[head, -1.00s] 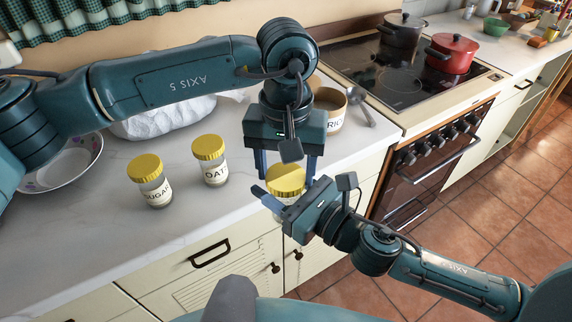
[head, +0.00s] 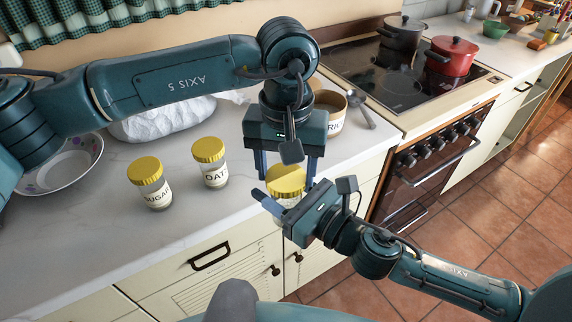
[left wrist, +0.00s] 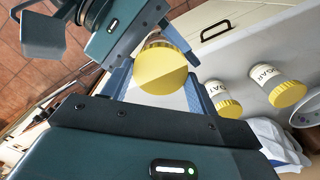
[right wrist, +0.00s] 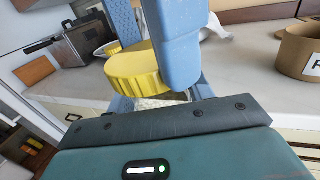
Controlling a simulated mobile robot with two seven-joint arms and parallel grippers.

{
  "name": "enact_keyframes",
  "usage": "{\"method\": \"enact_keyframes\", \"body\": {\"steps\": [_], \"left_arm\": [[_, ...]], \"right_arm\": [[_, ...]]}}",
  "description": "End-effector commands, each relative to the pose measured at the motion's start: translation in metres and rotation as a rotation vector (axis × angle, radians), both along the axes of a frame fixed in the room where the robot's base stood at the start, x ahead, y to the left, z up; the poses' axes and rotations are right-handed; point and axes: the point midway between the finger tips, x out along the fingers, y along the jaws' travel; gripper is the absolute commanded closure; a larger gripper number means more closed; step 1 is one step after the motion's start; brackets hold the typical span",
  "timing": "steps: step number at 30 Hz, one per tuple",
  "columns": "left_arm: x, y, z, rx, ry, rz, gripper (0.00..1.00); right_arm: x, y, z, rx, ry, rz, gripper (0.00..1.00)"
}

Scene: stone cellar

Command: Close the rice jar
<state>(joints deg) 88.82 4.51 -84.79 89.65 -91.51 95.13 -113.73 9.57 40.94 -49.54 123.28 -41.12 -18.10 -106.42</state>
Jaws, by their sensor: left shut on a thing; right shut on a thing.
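A jar (head: 289,202) with a yellow lid (head: 285,179) is between my two grippers at the counter's front edge. Its label is hidden. My left gripper (head: 287,178) comes from above and is shut on the lid, which also shows between its fingers in the left wrist view (left wrist: 160,70). My right gripper (head: 272,202) reaches in from the front right and is shut on the jar body below the lid. In the right wrist view the lid (right wrist: 138,72) sits above the body, partly behind a finger. I cannot tell how tightly the lid sits.
Lidded jars marked SUGAR (head: 151,184) and OAT (head: 211,163) stand to the left. A brown open canister (head: 330,118) with a partly hidden label starting RIC stands behind my left gripper, beside a metal scoop (head: 361,108). A bowl (head: 62,165) is far left; the stove (head: 400,85) is right.

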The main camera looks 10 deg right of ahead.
Motion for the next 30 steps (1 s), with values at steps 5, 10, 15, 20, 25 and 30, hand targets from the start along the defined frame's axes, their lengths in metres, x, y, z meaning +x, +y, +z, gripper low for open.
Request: {"method": "enact_keyframes", "body": {"steps": [5, 10, 15, 20, 25, 30], "left_arm": [[0.000, 0.000, -0.003, 0.000, 0.001, 0.000, 0.62], [0.000, 0.000, -0.006, 0.001, 0.002, 0.000, 0.62], [0.000, 0.000, -0.008, 0.000, 0.003, -0.001, 0.62], [0.000, 0.000, -0.011, 0.001, 0.005, -0.001, 0.62], [0.000, 0.000, -0.015, 0.001, 0.006, -0.001, 0.62], [0.000, 0.000, -0.017, 0.003, 0.008, 0.000, 0.62]], "right_arm": [[0.000, 0.000, 0.001, 0.001, -0.002, 0.000, 0.95], [0.000, 0.000, 0.001, 0.001, -0.002, 0.000, 0.95], [0.000, 0.000, 0.001, 0.001, -0.002, 0.001, 0.95], [0.000, 0.000, 0.002, 0.002, -0.004, 0.001, 0.95], [0.000, 0.001, 0.003, 0.003, -0.007, 0.002, 0.95], [0.000, 0.001, 0.005, 0.005, -0.012, 0.004, 0.95]]}}
